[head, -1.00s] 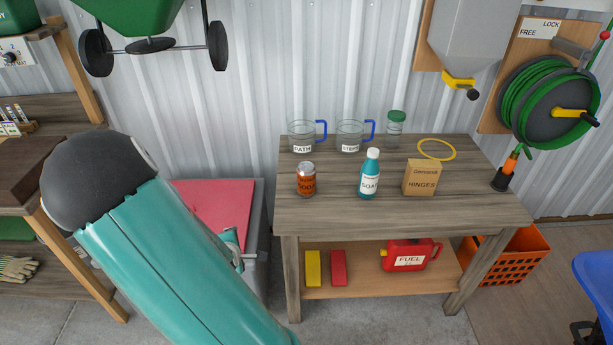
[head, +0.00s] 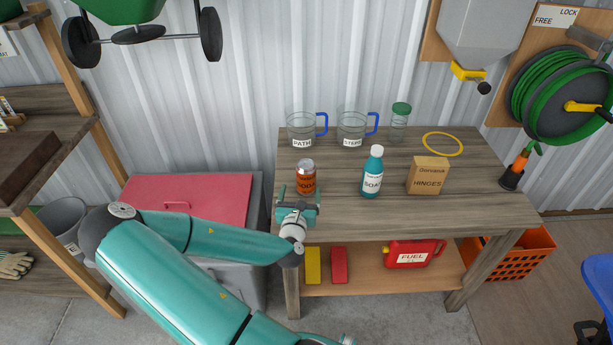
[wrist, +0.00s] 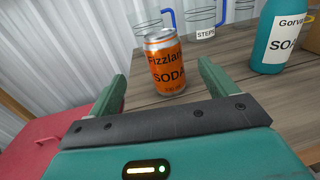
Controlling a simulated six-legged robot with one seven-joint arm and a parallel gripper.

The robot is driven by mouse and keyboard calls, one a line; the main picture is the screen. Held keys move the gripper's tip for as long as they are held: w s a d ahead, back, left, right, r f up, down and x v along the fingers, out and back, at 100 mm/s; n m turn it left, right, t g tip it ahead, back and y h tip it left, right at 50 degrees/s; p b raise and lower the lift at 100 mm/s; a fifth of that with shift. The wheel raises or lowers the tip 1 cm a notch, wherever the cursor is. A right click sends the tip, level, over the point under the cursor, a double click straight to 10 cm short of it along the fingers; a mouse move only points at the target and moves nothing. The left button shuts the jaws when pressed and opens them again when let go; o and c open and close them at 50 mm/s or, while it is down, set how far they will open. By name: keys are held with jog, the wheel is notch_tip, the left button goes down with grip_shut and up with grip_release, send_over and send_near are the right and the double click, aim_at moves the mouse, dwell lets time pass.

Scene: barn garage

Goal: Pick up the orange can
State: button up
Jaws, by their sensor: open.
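The orange can (head: 306,178), labelled SODA, stands upright on the wooden table (head: 450,211) near its left front. It also shows in the wrist view (wrist: 167,66), upright and just beyond my fingertips, roughly midway between them. My gripper (head: 297,193) is open and empty at the table's front left edge, on the near side of the can. In the wrist view its two green fingers (wrist: 165,84) are spread apart with nothing held. In the head view the gripper hides the can's lower part.
A teal soap bottle (head: 372,172) and a hinges box (head: 428,175) stand right of the can. Two clear mugs (head: 301,130) (head: 352,130) and a green-lidded jar (head: 400,122) stand behind, with a yellow ring (head: 443,135). A red-lidded chest (head: 190,197) is left of the table.

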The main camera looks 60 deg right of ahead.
aim_at(303, 177)
jog(key=x, duration=0.5)
jog(key=shift+w, duration=0.1)
jog(key=shift+s+x, duration=0.15)
jog(key=shift+x, duration=1.2)
jog(key=shift+s+x, duration=0.15)
jog(key=shift+x, duration=1.25)
jog(key=shift+d, duration=0.1)
jog(key=c, duration=1.1)
